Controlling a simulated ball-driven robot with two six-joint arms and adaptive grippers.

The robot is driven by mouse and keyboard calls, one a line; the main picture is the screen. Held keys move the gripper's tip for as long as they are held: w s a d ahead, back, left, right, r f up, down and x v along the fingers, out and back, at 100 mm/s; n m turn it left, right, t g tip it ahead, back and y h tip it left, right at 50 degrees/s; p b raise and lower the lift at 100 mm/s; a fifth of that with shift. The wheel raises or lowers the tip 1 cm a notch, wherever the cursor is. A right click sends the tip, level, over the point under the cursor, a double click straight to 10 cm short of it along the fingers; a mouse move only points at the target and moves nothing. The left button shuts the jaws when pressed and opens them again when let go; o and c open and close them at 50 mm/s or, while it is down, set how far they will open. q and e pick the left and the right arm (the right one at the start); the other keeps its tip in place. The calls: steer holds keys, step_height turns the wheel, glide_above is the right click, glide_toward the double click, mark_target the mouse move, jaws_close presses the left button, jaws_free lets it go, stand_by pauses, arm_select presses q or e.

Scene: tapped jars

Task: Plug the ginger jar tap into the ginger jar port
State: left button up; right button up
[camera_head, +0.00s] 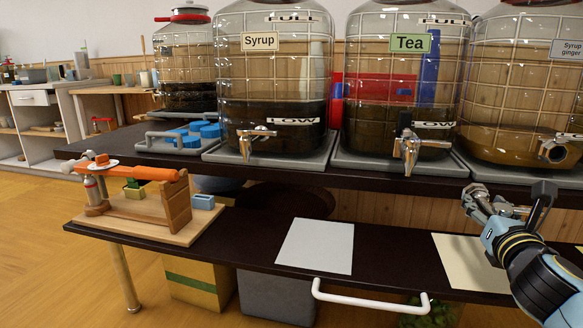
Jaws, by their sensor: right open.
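The ginger jar (515,100), labelled "Syrup ginger", stands at the right end of the shelf and is cut off by the picture edge. A metal fitting with a round opening (552,152) shows low on its front, where the port sits; a lever-like part is beside it. My right gripper (508,205) is open in front of and below this jar, apart from it. Shiny metal parts show at its left side; I cannot tell whether they include the ginger jar tap. My left gripper is out of view.
The Syrup jar (272,85) and Tea jar (400,70) have taps jutting forward. A lower dark shelf carries a white sheet (317,246), a cream sheet (470,262) and a wooden stand with an orange device (135,173). A white handle (370,299) sticks out in front.

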steer(key=shift+w+r, duration=0.1)
steer(key=shift+r, duration=0.2)
stand_by(0.4)
jaws_close()
stand_by(0.6)
